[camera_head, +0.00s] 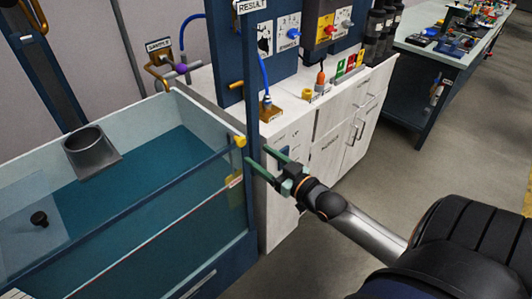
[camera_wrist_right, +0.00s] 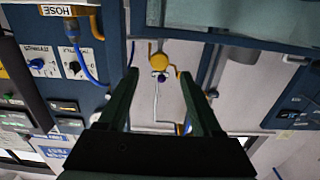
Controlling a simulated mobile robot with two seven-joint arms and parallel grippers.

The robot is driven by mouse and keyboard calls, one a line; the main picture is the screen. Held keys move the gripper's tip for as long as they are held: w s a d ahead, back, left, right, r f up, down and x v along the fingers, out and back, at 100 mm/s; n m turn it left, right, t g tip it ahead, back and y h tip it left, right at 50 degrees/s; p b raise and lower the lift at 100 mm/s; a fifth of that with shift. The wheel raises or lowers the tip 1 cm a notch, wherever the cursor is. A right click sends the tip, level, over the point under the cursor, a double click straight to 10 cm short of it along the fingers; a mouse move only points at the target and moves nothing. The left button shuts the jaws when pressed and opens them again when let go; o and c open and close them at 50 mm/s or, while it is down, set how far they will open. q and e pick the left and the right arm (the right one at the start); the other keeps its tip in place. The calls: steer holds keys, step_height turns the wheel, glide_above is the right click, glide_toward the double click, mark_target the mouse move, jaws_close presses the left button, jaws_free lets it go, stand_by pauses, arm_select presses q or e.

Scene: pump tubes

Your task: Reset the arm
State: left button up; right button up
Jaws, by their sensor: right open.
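My right gripper (camera_head: 264,168) is in the head view, in front of the white cabinet and beside the dark blue post at the tank's right corner. Its two green fingers are spread apart with nothing between them. In the right wrist view the fingers (camera_wrist_right: 163,95) are also apart and empty, with a yellow and purple fitting on the wall showing beyond them. My right arm reaches in from the lower right. My left gripper is in neither view.
A water tank (camera_head: 150,214) with glass walls stands at left, holding a grey cup-like part (camera_head: 90,150). A white cabinet (camera_head: 328,138) carries blue and orange hose fittings below a dark blue panel (camera_head: 283,40). A workbench (camera_head: 445,48) stands at the back right. Open floor lies at right.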

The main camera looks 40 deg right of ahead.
steer(key=shift+s, duration=0.65)
steer(key=s+a+f+n+g+y+p, duration=0.1)
steer(key=s+a+f+g+p, duration=0.3)
steer(key=s+a+f+g, duration=0.5)
steer(key=s+a+f, duration=0.7)
steer(key=a+f, duration=0.2)
steer(key=shift+s, duration=0.4)
steer(key=shift+a, duration=0.1)
